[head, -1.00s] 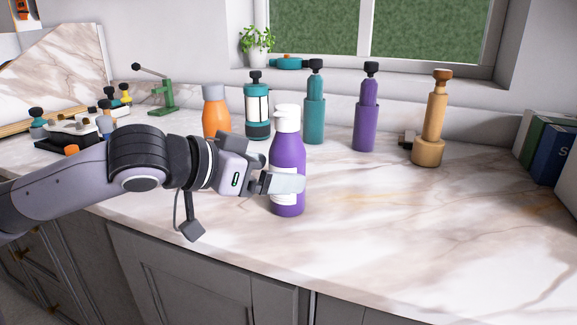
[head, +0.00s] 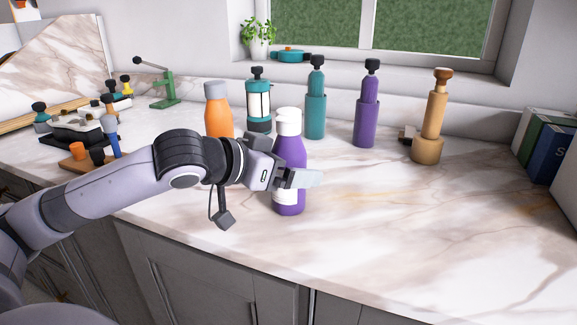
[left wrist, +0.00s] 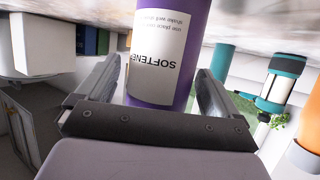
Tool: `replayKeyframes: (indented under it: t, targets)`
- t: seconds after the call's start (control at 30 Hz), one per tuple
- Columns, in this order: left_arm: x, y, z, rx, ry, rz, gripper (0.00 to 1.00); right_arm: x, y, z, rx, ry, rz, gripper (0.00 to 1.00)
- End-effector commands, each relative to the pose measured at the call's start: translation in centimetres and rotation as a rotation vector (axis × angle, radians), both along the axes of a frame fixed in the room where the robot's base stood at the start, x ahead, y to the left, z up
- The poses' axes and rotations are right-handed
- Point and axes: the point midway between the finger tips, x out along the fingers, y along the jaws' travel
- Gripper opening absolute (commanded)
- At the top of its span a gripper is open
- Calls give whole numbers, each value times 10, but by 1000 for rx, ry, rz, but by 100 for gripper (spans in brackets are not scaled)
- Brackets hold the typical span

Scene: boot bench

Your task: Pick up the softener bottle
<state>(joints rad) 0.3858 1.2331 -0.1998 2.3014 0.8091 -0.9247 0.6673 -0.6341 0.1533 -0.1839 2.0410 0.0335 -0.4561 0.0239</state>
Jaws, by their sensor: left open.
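The softener bottle (head: 289,157) is purple with a white cap and stands upright on the marble counter. Its white label, reading "SOFTENE…", shows in the left wrist view (left wrist: 160,75). My left gripper (head: 298,178) is at the bottle's lower half, partly covering it in the head view. In the left wrist view the open fingers (left wrist: 155,95) stand on either side of the bottle, with small gaps visible beside it. My right gripper is not in view.
An orange bottle (head: 218,112) and a teal-and-white canister (head: 258,105) stand close behind. Teal (head: 316,108) and purple (head: 366,115) cylinders and a wooden one (head: 432,125) stand farther back. Books (head: 550,145) are at the right. The front right counter is clear.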

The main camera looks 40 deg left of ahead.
Motion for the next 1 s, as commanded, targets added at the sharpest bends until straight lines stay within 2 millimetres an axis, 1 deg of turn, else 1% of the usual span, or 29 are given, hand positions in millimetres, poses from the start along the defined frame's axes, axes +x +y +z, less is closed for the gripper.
replayKeyframes:
  t: [0.1,0.2,0.5,0.57,0.6,0.67,0.7,0.73,1.0]
  targets:
    - [10,-2,-4,-3,0,0,95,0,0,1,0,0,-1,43]
    - [14,-4,-7,-1,1,-1,95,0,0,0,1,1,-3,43]
    - [16,-4,-8,1,2,0,95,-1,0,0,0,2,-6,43]
    - [16,-4,-8,1,2,0,75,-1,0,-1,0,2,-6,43]
    - [16,-4,-8,1,2,0,62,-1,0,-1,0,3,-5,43]
    - [16,-4,-8,1,2,0,43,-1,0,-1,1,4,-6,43]
    - [16,-4,-8,1,2,0,30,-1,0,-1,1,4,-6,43]
    - [16,-4,-8,1,2,0,21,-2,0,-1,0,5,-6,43]
    - [16,-4,-5,1,-3,-1,21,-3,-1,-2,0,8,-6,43]
